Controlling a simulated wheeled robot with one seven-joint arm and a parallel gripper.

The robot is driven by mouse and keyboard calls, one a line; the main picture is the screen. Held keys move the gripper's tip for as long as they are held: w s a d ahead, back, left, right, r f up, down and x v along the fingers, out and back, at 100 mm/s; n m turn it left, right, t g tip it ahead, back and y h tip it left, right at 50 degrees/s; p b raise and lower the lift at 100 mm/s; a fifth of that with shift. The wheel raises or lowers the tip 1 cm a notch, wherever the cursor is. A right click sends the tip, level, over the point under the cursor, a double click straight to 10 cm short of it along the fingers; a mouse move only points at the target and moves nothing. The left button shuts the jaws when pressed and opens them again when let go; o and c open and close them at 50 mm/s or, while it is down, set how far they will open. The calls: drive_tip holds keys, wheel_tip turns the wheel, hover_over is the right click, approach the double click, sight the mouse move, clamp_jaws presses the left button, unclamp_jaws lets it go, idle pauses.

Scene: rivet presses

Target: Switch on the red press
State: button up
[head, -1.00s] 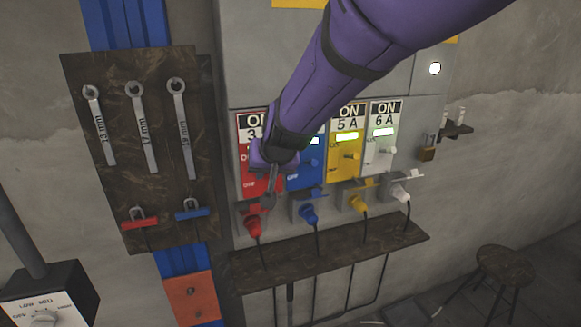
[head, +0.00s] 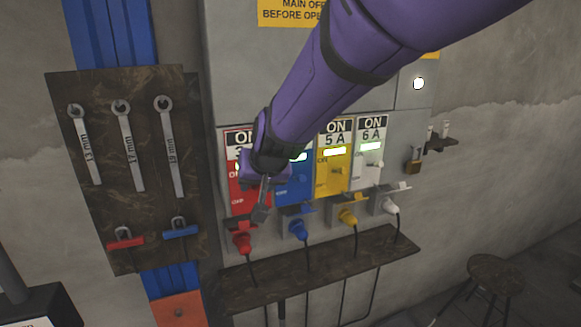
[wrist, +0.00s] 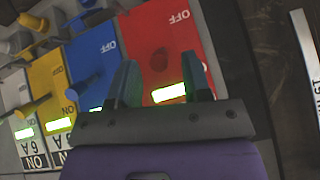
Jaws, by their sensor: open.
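The red switch panel (head: 240,199) is at the left end of a row of coloured panels, partly hidden behind my arm. In the wrist view the red panel (wrist: 180,35) appears upside down, with OFF lettering, a lit window and a dark round patch. I cannot make out its lever clearly. My gripper (head: 262,210) is in front of the red panel in the head view. In the wrist view my gripper (wrist: 160,82) is open, its two fingers spread either side of the patch and window, nothing visible between them. I cannot tell whether they touch the panel.
The blue panel (head: 292,190) is immediately right of the red one, then yellow (head: 330,177) and white (head: 370,160) panels with levers. The red plug (head: 242,243) and other plugs sit below, above a dark shelf (head: 330,268). A wrench board (head: 100,215) hangs left; a stool (head: 495,272) stands right.

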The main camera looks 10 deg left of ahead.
drive_tip(key=v, duration=0.8)
drive_tip(key=shift+r, duration=0.2)
drive_tip(key=shift+d, duration=0.15)
drive_tip(key=s+d+r+m+g, duration=0.1)
drive_tip(key=d+r+m+g, duration=0.15)
drive_tip(key=d, duration=2.55)
drive_tip(key=s+d+m+t+h, duration=0.1)
drive_tip(key=s+d+h, duration=0.4)
drive_tip(key=s+d, duration=1.1)
drive_tip(key=shift+s+d+r+m, duration=0.25)
drive_tip(key=shift+s+m, duration=0.3)
drive_tip(key=shift+s, duration=1.05)
drive_tip(key=shift+t, duration=0.25)
